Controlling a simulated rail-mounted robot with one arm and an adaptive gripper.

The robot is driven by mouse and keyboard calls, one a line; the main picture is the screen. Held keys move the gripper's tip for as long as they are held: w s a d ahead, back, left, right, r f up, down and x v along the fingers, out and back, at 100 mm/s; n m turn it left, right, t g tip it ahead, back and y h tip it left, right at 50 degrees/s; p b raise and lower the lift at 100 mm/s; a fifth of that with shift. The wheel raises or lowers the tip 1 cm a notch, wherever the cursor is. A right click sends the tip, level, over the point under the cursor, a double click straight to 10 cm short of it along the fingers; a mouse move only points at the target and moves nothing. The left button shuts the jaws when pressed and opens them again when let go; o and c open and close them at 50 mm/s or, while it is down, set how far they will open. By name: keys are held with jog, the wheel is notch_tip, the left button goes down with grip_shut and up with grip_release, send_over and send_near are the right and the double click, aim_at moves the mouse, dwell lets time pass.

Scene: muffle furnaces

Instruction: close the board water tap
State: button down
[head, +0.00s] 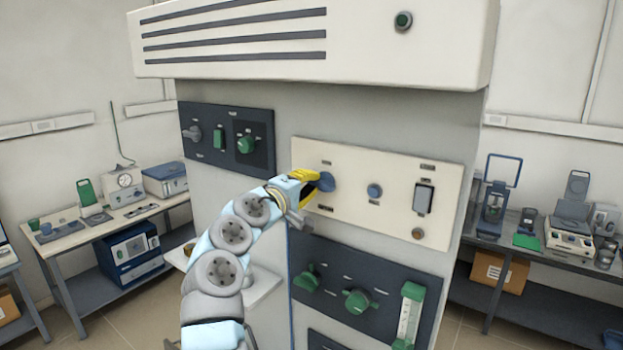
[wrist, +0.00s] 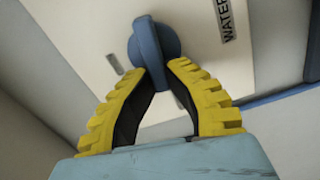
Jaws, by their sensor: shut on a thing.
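The blue tap knob (head: 327,182) sits on the cream board panel (head: 300,155), at the panel's left side in the head view. In the wrist view the blue tap (wrist: 150,45) has a round base and a bar-like handle, with a label reading "WATER" beside it. My gripper (head: 311,181) is at the tap. In the wrist view its yellow, black-lined fingers (wrist: 162,70) are on either side of the handle, shut on it. Part of the handle's lower end lies between the fingers.
The cream panel also carries a smaller blue knob (head: 374,191) and a grey switch (head: 423,198). Below is a dark panel with green valves (head: 357,300) and a green-framed gauge (head: 408,315). A dark panel (head: 228,138) is at upper left. Benches with equipment stand on both sides.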

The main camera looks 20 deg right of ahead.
jog(key=shift+f+n+p, duration=0.25)
jog(key=shift+n+p, duration=0.05)
jog(key=shift+n, duration=0.5)
jog(key=c, duration=1.1)
grip_release()
jog(key=shift+d, duration=0.1)
jog(key=shift+o, duration=0.2)
jog(key=shift+s+a+r, duration=0.15)
jog(key=shift+s+a, duration=0.2)
jog(key=shift+a, duration=0.35)
jog(key=v, duration=1)
jog(key=shift+s+a, duration=0.15)
jog(key=shift+s, duration=0.05)
